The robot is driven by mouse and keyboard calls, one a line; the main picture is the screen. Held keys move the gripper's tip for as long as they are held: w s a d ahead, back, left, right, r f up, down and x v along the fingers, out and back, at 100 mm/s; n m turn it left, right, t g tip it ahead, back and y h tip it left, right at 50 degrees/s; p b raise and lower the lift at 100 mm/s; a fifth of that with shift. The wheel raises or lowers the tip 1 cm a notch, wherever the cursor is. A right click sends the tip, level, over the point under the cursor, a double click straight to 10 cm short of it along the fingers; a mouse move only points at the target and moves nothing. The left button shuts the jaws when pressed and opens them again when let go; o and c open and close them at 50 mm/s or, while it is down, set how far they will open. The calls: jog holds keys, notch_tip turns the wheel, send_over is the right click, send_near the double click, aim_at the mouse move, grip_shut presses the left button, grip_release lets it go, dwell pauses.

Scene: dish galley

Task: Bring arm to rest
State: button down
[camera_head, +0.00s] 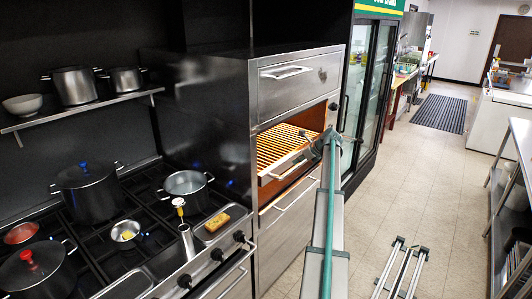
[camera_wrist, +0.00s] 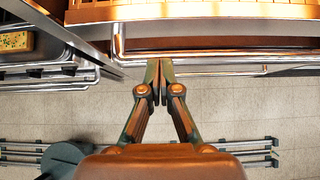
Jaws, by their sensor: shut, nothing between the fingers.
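My gripper (camera_wrist: 159,68) is shut and empty in the wrist view, its two fingers meeting in front of a metal rail. The lit orange slatted rack (camera_wrist: 190,12) of the oven lies just past the fingertips at the top of that view. I cannot tell whether the fingertips touch the rail. In the head view my arm reaches forward from the bottom, and my gripper (camera_head: 308,137) is beside the open front of the oven (camera_head: 285,150), partly hidden by the arm's end.
A glass-door fridge (camera_head: 368,90) stands beyond the oven. The tiled floor (camera_head: 400,185) to the right is mostly clear up to a metal shelf (camera_head: 515,190).

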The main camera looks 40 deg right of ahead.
jog(key=s+a+f+n+g+b, duration=0.1)
jog(key=s+a+f+n+g, duration=0.2)
jog(key=s+a+f+n, duration=0.7)
jog(key=a+f+n+g+b, duration=0.15)
jog(key=a+f+n, duration=0.35)
jog(key=a+f, duration=1.1)
jog(key=s+a+f+n+g+b, duration=0.1)
jog(key=s+a+f+n+g, duration=0.45)
jog(key=a+f, duration=0.8)
jog(key=s+a+f+n+g+b, duration=0.1)
jog(key=s+a+f+n, duration=0.4)
jog(key=a, duration=0.3)
jog(key=s+a+f+n+b, duration=0.1)
jog(key=s+a+f+n, duration=0.2)
jog(key=s+a+f, duration=0.35)
jog(key=s+a+f+n+g+b, duration=0.1)
jog(key=s+a+f+n+g, duration=0.1)
jog(key=s+a, duration=0.5)
jog(key=s+a+f+n+g+h+b, duration=0.1)
jog(key=s+a, duration=0.6)
jog(key=s, duration=0.8)
notch_tip(320, 180, down, 2)
jog(key=shift+s+a+f+n+g+h, duration=0.15)
jog(key=shift+a+n+g+h, duration=0.2)
jog(key=shift+n+g, duration=0.7)
jog(key=shift+t, duration=0.25)
